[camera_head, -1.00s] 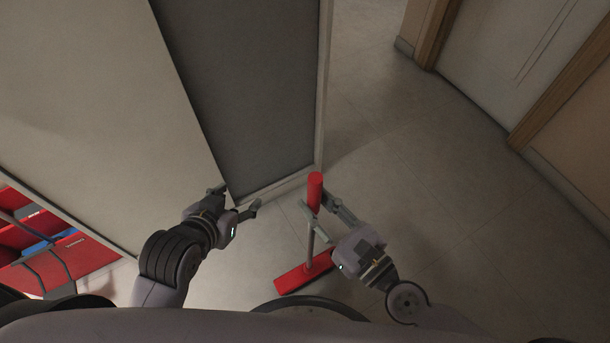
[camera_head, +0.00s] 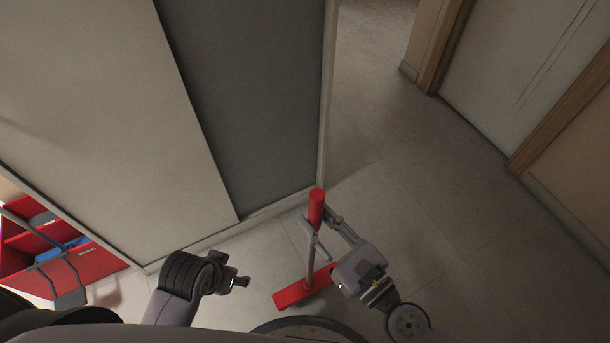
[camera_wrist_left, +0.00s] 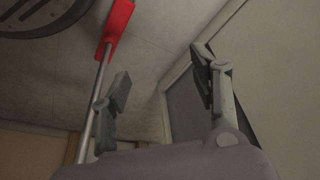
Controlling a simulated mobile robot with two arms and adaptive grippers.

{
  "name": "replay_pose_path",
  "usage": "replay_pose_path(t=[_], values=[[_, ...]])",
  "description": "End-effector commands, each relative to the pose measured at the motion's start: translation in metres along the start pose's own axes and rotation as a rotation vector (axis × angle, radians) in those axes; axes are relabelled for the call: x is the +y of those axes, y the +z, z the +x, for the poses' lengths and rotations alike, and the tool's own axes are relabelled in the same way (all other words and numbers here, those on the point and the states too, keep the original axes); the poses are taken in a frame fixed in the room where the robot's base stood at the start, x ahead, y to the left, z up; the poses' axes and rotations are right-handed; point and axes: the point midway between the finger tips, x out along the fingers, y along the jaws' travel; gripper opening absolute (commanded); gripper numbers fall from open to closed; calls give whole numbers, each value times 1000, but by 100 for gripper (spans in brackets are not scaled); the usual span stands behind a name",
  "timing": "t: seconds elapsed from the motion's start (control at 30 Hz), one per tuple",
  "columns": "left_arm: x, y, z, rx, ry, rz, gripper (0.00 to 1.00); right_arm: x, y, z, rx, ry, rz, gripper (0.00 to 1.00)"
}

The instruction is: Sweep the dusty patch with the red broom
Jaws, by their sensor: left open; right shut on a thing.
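The red broom has a red grip (camera_head: 316,206) at its top, a thin grey pole and a wide red head (camera_head: 305,288) low near the floor, by my base. My right gripper (camera_head: 328,228) is shut on the broom just below or at the red grip; the exact contact is partly hidden. My left gripper (camera_head: 240,282) is empty, to the left of the broom and apart from it. In the left wrist view its open fingers (camera_wrist_left: 168,85) show, with the broom's grey pole (camera_wrist_left: 97,95) and red head (camera_wrist_left: 117,22) beyond. I cannot make out a dusty patch.
A large pale cabinet or wall panel (camera_head: 100,110) with a dark grey section (camera_head: 250,90) stands ahead on the left. A red cart or bin (camera_head: 85,265) is at the lower left. Doors (camera_head: 530,60) line the right. Tiled floor (camera_head: 430,190) is clear between.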

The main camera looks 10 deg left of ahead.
Motion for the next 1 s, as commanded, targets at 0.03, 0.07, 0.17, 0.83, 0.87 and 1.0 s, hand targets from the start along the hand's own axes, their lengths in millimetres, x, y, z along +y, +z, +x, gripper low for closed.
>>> replay_pose_path(t=[0.03, 0.07, 0.17, 0.83, 0.87, 1.0], values=[[1, 2, 11, -11, 1, 1, 56, 0, 3, 1, 0, -1, -1, 0], [1, 4, 17, -14, 2, 1, 56, 1, 4, 1, 0, -1, -1, 0], [2, 7, 37, -23, 4, 3, 56, 2, 9, 2, 0, -2, -1, 0], [5, 24, 86, -43, 8, 7, 56, 5, 19, 4, 0, -3, -2, 0], [5, 24, 86, -43, 8, 7, 56, 5, 18, 4, 0, -3, -1, 0], [5, 22, 82, -39, 8, 7, 56, 5, 14, 4, 3, -4, -1, 0]])
